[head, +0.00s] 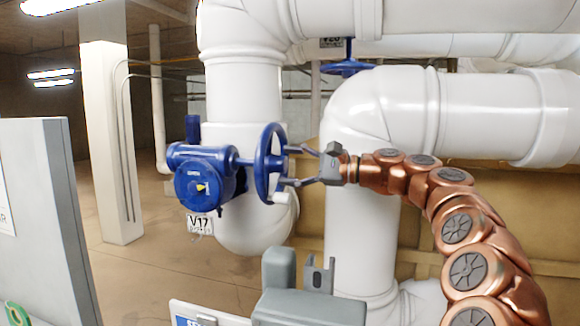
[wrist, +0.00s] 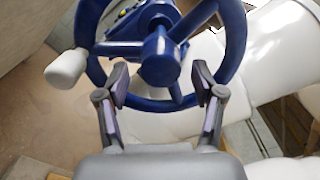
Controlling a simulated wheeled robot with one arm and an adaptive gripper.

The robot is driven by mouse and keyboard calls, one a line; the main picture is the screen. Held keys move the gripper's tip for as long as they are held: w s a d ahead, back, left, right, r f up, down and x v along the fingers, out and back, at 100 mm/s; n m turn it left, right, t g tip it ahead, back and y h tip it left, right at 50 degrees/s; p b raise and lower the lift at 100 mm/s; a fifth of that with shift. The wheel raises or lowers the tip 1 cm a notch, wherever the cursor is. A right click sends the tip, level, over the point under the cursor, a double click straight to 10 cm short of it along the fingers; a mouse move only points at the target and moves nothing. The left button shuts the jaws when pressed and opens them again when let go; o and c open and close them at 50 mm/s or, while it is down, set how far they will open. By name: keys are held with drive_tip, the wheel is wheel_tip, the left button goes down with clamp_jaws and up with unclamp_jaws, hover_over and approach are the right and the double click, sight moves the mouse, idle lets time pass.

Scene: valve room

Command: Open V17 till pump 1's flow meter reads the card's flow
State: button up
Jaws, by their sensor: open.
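The blue V17 valve has a gear body (head: 205,178) with a small yellow pointer, and a blue handwheel (head: 268,163) on its right side. The V17 tag (head: 200,225) hangs below it. In the wrist view the handwheel (wrist: 232,60) fills the top, with its hub in the middle and a white crank knob (wrist: 66,69) at left. My gripper (head: 292,166) is open at the wheel's right side. In the wrist view its fingers (wrist: 160,85) spread either side of the hub's lower part, near the lower rim; I cannot tell whether they touch it. No flow meter or card reading is legible.
Large white pipes (head: 375,110) stand behind and right of the valve. A second blue handwheel (head: 347,67) sits higher up, tagged V20. A grey cabinet (head: 40,220) stands at left, near a white column (head: 110,140). Open floor (head: 150,270) lies between.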

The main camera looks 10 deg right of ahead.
drive_tip(key=v, duration=1.1)
drive_tip(key=shift+s+d, duration=0.15)
drive_tip(key=shift+d, duration=0.2)
drive_tip(key=shift+c, duration=0.4)
